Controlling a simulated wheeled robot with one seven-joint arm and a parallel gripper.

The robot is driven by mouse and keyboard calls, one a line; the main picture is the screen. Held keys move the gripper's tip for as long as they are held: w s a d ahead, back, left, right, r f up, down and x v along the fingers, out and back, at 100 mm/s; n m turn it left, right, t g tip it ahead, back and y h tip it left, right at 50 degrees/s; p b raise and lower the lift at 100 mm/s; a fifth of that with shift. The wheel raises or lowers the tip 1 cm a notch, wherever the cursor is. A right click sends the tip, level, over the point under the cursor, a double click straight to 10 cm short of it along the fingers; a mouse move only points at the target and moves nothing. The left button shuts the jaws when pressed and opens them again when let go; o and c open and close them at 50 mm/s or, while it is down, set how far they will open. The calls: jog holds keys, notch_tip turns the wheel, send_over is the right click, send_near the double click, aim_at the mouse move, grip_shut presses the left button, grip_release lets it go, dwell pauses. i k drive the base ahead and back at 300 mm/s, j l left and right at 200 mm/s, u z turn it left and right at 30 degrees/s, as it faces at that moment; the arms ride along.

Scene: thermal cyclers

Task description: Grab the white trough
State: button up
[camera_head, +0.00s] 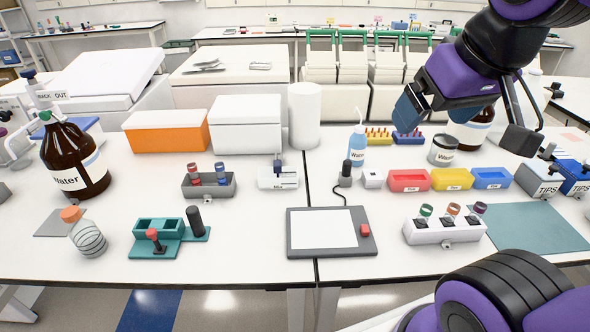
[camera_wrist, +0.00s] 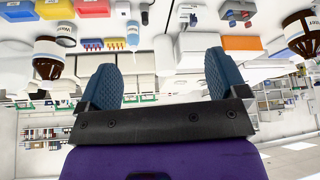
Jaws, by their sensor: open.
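A white rack (camera_head: 445,232) with several capped tubes stands nearer the front edge. My gripper (camera_head: 413,98) is at the upper right, raised above the back of the bench and apart from these things. In the wrist view its two blue fingers (camera_wrist: 164,78) are spread wide, with nothing between them.
A yellow trough (camera_head: 452,179) and a blue trough (camera_head: 491,179) continue the row. A water bottle (camera_head: 357,148), a white jar (camera_head: 443,150) and a brown bottle (camera_head: 472,130) stand behind. A grey pad device (camera_head: 300,245) lies in front. The teal mat (camera_head: 535,228) is mostly bare.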

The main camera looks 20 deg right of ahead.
aim_at(267, 179)
jog(key=i+j, duration=0.1)
jog(key=j, duration=0.35)
jog(key=j+z, duration=0.1)
jog(key=j, duration=0.35)
jog(key=i+j, duration=0.15)
jog(key=j, duration=0.3)
jog(key=z, duration=0.05)
